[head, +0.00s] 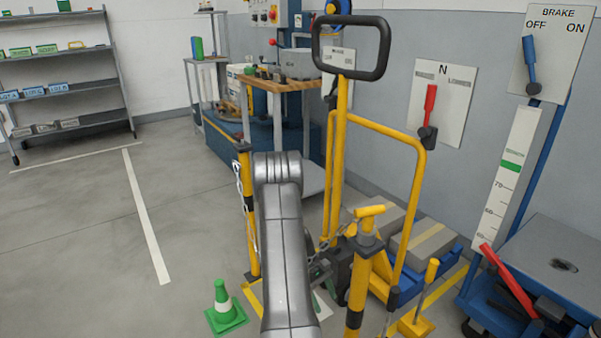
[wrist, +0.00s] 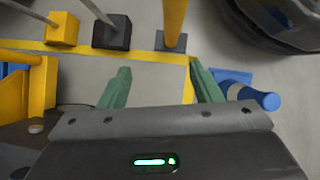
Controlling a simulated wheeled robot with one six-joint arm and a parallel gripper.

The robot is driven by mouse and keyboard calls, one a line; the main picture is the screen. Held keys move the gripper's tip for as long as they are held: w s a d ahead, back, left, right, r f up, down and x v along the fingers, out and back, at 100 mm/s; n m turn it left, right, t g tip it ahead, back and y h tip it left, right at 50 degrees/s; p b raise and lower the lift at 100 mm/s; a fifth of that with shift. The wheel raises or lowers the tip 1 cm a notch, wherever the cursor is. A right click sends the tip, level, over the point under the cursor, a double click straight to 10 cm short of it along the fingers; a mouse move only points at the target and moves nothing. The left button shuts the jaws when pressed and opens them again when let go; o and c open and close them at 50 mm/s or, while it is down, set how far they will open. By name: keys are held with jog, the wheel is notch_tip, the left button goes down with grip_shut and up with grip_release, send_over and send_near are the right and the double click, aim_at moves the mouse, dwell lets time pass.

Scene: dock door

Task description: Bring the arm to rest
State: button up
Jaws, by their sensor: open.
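My gripper (wrist: 162,76) is open in the wrist view. Its two green fingers stand apart with only grey floor and a strip of yellow floor line between them. Nothing is held. In the head view my grey arm reaches forward and down, and a small dark part of my gripper (head: 320,270) shows at its right side, low among the yellow posts. The arm hides most of the rest of it.
A yellow-and-black post (head: 357,295) with a chain stands close right of my arm, another post (head: 248,210) left. A green cone (head: 222,304) is at lower left. A yellow pallet truck (head: 340,130) rises behind. A blue cylinder (wrist: 265,101) lies beside the right finger. Open floor lies left.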

jog(key=w+d+r+n+t+h, duration=0.1)
jog(key=w+r+n+t+h, duration=0.1)
jog(key=w+r+n+t, duration=0.3)
jog(key=shift+w+d+r+n+p, duration=0.35)
jog(key=shift+w+n, duration=0.55)
jog(key=shift+n, duration=1.4)
